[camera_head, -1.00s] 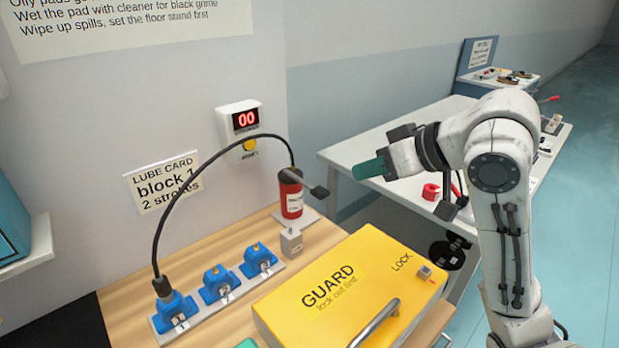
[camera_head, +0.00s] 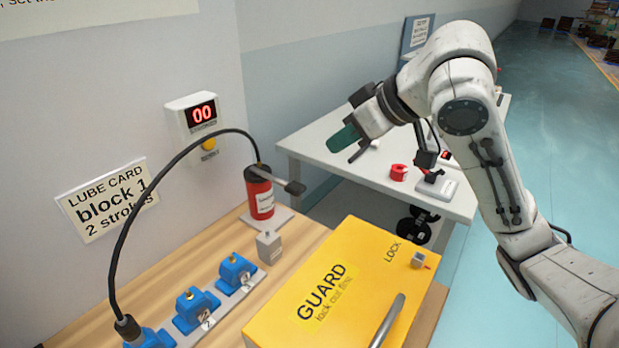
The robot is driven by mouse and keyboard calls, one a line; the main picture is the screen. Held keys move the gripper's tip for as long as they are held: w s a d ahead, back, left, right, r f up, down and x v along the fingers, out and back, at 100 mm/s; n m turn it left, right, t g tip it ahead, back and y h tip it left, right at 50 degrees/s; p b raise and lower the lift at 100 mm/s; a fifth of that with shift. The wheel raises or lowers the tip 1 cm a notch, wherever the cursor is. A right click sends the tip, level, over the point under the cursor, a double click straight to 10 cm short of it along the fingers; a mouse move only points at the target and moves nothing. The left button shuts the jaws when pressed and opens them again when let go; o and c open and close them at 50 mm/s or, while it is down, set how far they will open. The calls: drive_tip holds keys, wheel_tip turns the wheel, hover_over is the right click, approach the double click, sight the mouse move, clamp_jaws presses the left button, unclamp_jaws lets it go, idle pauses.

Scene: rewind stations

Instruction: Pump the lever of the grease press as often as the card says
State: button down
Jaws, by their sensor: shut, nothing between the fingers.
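The red grease press (camera_head: 260,196) stands on a small plate at the back of the wooden bench, by the wall. Its lever (camera_head: 288,186) sticks out to the right and ends in a dark grip. A black hose (camera_head: 138,215) arcs from the press to the nearest blue block (camera_head: 150,338). The lube card (camera_head: 106,202) on the wall reads "block 1, 2 strokes". The counter (camera_head: 202,114) shows 00, with a yellow button under it. My gripper (camera_head: 349,148) is shut and empty, in the air right of and above the lever, apart from it.
A yellow guard box (camera_head: 340,272) marked GUARD and LOCK, with a handle, fills the bench's front right. More blue blocks (camera_head: 196,306) and a grey block (camera_head: 269,247) stand left of it. A white table (camera_head: 310,140) with red items is behind. Open floor lies right.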

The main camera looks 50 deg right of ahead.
hover_over(300, 185)
drive_tip(key=s, duration=0.3)
wheel_tip(300, 185, down, 7)
wheel_tip(300, 185, down, 3)
drive_tip(key=shift+r+b, duration=0.1)
drive_tip(key=shift+b, duration=0.3)
drive_tip(key=shift+a+f, duration=0.1)
drive_tip(key=shift+f, duration=0.3)
